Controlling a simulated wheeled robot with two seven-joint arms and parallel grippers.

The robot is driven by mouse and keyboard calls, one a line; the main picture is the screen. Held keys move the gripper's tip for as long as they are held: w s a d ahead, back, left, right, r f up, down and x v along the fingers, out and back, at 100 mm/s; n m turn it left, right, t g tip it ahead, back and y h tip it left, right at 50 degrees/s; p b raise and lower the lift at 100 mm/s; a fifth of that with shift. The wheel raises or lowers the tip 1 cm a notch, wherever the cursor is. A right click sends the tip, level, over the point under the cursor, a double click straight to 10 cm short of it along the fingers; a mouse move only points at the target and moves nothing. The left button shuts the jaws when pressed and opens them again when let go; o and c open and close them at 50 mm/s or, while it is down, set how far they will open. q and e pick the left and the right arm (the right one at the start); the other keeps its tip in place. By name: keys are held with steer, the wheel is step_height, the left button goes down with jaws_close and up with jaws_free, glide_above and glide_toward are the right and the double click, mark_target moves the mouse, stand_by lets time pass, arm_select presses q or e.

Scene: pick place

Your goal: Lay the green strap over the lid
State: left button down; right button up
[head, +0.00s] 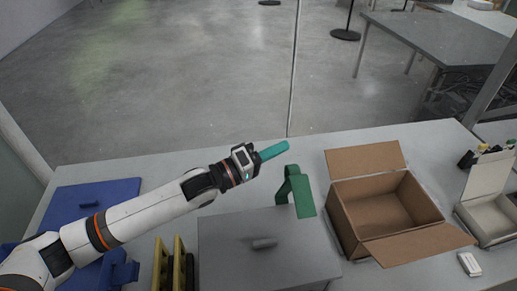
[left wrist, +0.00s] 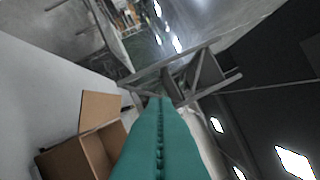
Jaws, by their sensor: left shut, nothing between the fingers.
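The green strap (head: 303,196) is bent into an arch at the back right edge of a grey lid (head: 225,240). One flat end hangs toward the front, by the lid's corner; I cannot tell whether it touches the lid. The lid has a small grey handle (head: 264,243) in its middle. My left gripper (head: 283,148) has teal fingers, shut and empty, above and behind the strap, apart from it. Its shut fingers also fill the lower middle of the left wrist view (left wrist: 160,105), where the strap is not seen. My right gripper is not in view.
An open cardboard box (head: 385,212) stands right of the strap. A smaller white box (head: 487,208) and a small white item (head: 468,264) are farther right. Blue bins (head: 90,205) and yellow-black parts (head: 172,265) lie at the left. The table (head: 150,160) is clear along its back.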

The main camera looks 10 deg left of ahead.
arm_select(q)
steer(key=s, duration=0.1)
steer(key=s+f, duration=0.1)
steer(key=s, duration=0.1)
steer(key=shift+d+f+p, duration=0.25)
steer(key=shift+d+p, duration=0.05)
steer(key=shift+s, duration=0.1)
steer(key=s+d+f+m+g+h+b, duration=0.1)
steer(key=s+d+f+m+b, duration=0.1)
steer(key=s+m, duration=0.3)
steer(key=s+d+f+m+g+h+b, duration=0.1)
steer(key=s+d+f+m+h+b, duration=0.1)
steer(key=s+m, duration=0.4)
steer(key=shift+s+f+h+b, duration=0.3)
steer(key=shift+s+f+b, duration=0.15)
steer(key=shift+s+f, duration=0.3)
